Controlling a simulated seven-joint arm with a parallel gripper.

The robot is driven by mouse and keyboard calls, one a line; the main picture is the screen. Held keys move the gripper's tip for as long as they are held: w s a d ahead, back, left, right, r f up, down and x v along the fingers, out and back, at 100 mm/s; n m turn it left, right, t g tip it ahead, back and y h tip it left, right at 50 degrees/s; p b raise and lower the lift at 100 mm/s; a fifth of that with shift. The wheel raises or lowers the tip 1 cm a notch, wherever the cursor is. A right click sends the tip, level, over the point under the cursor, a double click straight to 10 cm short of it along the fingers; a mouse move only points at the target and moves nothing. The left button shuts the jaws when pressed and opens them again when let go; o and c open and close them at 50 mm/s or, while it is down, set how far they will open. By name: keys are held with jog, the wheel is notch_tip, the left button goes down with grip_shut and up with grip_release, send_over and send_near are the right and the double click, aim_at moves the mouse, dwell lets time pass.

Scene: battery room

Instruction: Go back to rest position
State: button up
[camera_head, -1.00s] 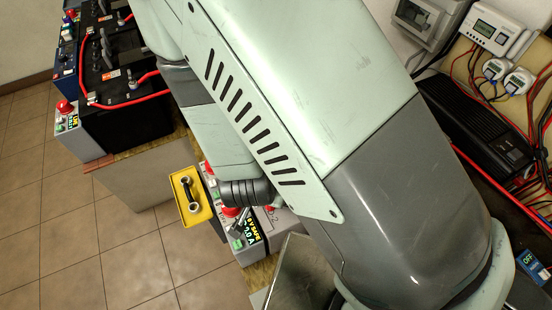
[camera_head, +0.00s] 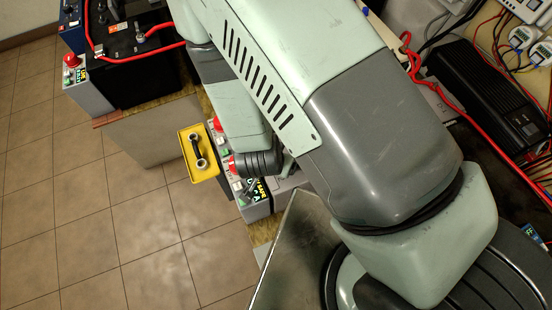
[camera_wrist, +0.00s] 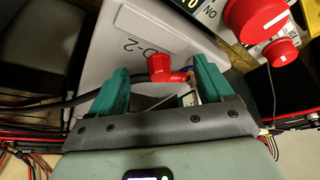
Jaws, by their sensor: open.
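My gripper (camera_wrist: 160,78) shows in the wrist view with its two green fingers spread apart. A red cable boot or connector (camera_wrist: 168,68) shows between and beyond the fingers; the fingers do not close on it. Behind it is a light grey box (camera_wrist: 140,35) with printed lettering that ends in "-2". In the head view my arm crosses the middle of the picture and hides much of the bench; the fingers cannot be made out there.
Black batteries (camera_head: 135,80) with red cables are at upper left. A black finned unit (camera_head: 490,95) and red cables are at right. Tiled floor (camera_head: 110,235) is clear at lower left.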

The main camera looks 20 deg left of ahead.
jog(key=c, duration=1.3)
jog(key=shift+c, duration=0.2)
jog(key=shift+r, duration=2.3)
